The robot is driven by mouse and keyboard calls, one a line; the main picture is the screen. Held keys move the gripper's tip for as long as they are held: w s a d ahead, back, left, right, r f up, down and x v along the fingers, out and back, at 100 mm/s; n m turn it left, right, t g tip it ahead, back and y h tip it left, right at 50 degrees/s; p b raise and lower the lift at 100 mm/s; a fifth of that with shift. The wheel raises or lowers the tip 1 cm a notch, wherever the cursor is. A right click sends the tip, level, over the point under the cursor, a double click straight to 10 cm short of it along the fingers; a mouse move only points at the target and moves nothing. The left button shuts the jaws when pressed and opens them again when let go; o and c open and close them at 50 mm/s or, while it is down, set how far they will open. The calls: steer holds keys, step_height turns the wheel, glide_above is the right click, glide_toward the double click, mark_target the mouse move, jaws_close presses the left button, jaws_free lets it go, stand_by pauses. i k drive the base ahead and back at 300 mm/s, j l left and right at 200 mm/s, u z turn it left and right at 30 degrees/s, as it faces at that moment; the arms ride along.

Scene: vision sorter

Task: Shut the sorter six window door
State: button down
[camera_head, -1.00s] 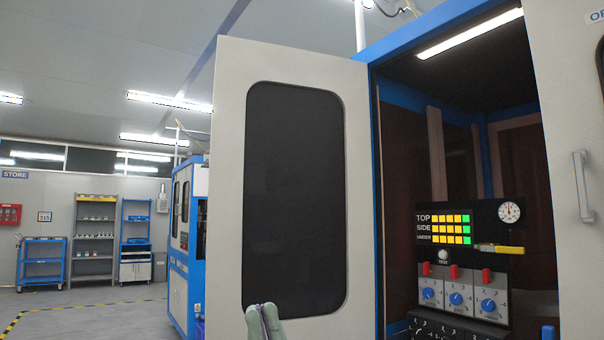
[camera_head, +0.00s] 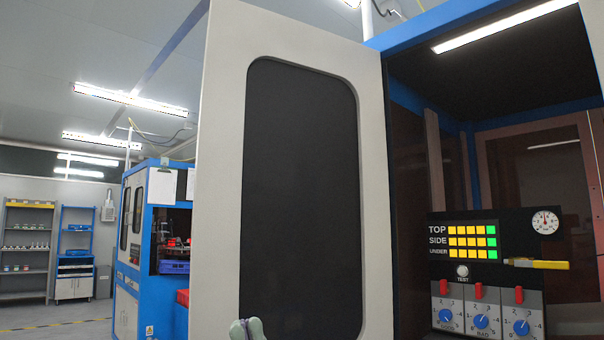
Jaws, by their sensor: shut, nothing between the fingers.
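The window door (camera_head: 225,150) stands swung open to the left of the blue-framed sorter opening (camera_head: 470,30). It is light grey with a tall dark window (camera_head: 300,190) with rounded corners. Its right edge is at the hinge side, beside the blue frame post. The tips of my gripper (camera_head: 248,329) show at the bottom edge of the picture, in front of the lower left part of the window. The fingertips are together with nothing between them. I cannot tell whether they touch the door. The door's handle is not in view.
Inside the opening is a black panel with yellow and green lights (camera_head: 473,242), a gauge (camera_head: 545,222), a yellow-handled item (camera_head: 537,264) and blue knobs (camera_head: 481,322). Another blue and white machine (camera_head: 140,230) stands behind the door at left. Shelving (camera_head: 28,250) stands at the far left.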

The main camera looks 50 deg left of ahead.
mark_target(291, 232)
steer(key=j+z, duration=0.1)
steer(key=j, duration=0.3)
steer(key=k+j, duration=0.15)
steer(key=j, duration=0.25)
steer(key=k+j+z, duration=0.15)
steer(key=j, duration=0.25)
steer(key=j+z, duration=0.1)
steer(key=j, duration=0.3)
steer(key=k+j, duration=0.2)
steer(key=j, duration=0.2)
steer(key=k+j+z, duration=0.15)
steer(key=j, duration=0.2)
steer(key=j+z, duration=0.25)
steer(key=j, duration=1.35)
steer(key=i+j, duration=0.1)
steer(key=j, duration=0.25)
steer(key=k+j+u, duration=0.1)
steer(key=k+u, duration=0.3)
steer(key=k+j+u, duration=0.25)
steer(key=u, duration=0.2)
